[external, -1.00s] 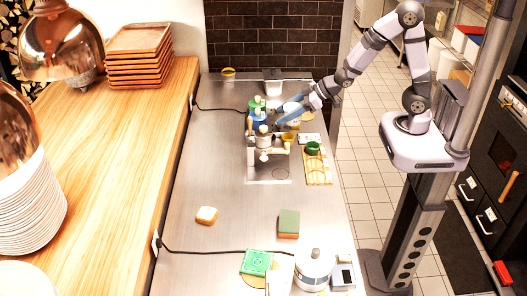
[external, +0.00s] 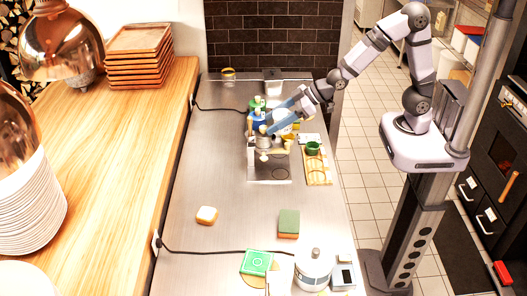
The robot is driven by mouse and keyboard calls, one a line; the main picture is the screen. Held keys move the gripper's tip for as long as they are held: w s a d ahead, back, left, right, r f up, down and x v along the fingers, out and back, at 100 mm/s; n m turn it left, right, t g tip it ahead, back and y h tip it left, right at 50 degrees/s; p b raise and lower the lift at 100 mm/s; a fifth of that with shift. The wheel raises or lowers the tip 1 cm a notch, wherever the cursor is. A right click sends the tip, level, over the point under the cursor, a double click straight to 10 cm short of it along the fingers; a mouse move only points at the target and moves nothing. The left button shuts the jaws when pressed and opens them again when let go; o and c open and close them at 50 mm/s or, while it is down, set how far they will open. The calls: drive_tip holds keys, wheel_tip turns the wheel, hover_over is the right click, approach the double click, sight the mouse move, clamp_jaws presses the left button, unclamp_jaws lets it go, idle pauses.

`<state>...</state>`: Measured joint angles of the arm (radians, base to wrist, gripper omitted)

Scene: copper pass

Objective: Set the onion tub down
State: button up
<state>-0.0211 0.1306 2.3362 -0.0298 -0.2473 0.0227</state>
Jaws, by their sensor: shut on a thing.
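My gripper (external: 269,131) reaches in from the right over the metal counter, its blue fingers pointing down and left. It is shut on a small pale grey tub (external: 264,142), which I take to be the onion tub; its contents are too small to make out. The tub is at the back of a pale stand (external: 269,170). I cannot tell whether the tub touches the stand or hangs just above it. The fingers partly hide the things behind them.
A green cup (external: 313,148) stands on a wooden rack (external: 318,172) right of the stand. Blue and green bottles (external: 256,113) crowd behind the gripper. A sponge (external: 289,223) and a bread-like block (external: 207,215) lie nearer. The counter's left side is mostly clear.

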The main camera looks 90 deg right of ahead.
drive_tip(key=w+d+b, duration=0.1)
drive_tip(key=w+b, duration=0.1)
drive_tip(key=w, duration=1)
drive_tip(key=shift+w+r, duration=0.25)
drive_tip(key=shift+w+d, duration=0.1)
drive_tip(key=w+d+f+m+h+b, duration=0.4)
drive_tip(key=w+d+f, duration=0.1)
drive_tip(key=w+d, duration=0.6)
drive_tip(key=d+f+m+g+h+b, duration=0.2)
drive_tip(key=d+m, duration=0.3)
drive_tip(key=d, duration=0.7)
drive_tip(key=shift+w+f+g+h, duration=0.25)
drive_tip(key=shift+g+h, duration=0.35)
drive_tip(key=shift+h, duration=0.3)
drive_tip(key=shift+d, duration=0.1)
